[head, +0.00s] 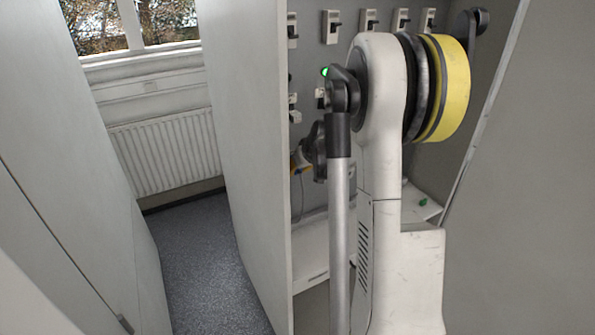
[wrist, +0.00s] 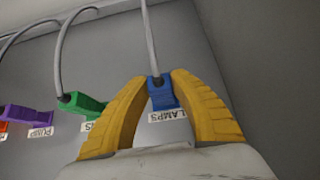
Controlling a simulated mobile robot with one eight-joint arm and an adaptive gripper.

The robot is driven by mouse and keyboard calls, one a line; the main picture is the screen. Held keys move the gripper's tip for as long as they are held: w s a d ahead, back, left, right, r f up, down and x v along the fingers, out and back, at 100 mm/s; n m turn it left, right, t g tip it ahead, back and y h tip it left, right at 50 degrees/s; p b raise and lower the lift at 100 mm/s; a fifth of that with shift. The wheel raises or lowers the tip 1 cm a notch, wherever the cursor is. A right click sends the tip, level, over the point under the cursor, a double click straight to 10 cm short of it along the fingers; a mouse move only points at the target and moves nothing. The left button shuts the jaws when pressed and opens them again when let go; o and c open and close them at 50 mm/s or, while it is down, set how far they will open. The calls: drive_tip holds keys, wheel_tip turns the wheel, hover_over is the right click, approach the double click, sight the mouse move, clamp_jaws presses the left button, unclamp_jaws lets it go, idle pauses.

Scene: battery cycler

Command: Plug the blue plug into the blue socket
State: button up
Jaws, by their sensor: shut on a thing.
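In the wrist view, my gripper (wrist: 160,80) has its two yellow fingers closed around a blue plug (wrist: 163,97). A grey cable runs up from the plug and out of the top of the picture. The plug is in front of the grey panel, just above a label reading LAMPS. No separate blue socket can be made out, and I cannot tell whether the plug is seated in one. In the head view, my arm hides the plug, and only a little yellow shows low at its left.
In the wrist view, a green connector (wrist: 84,104) and a purple connector (wrist: 28,115) with grey cables sit left of my fingers. A grey wall is close on the right. In the head view, a cabinet side panel (head: 243,150) stands left of my arm, with open floor (head: 208,275) beyond.

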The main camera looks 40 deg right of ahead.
drive_tip(key=shift+w, duration=0.1)
drive_tip(key=o, duration=0.9)
drive_tip(key=v, duration=1.2)
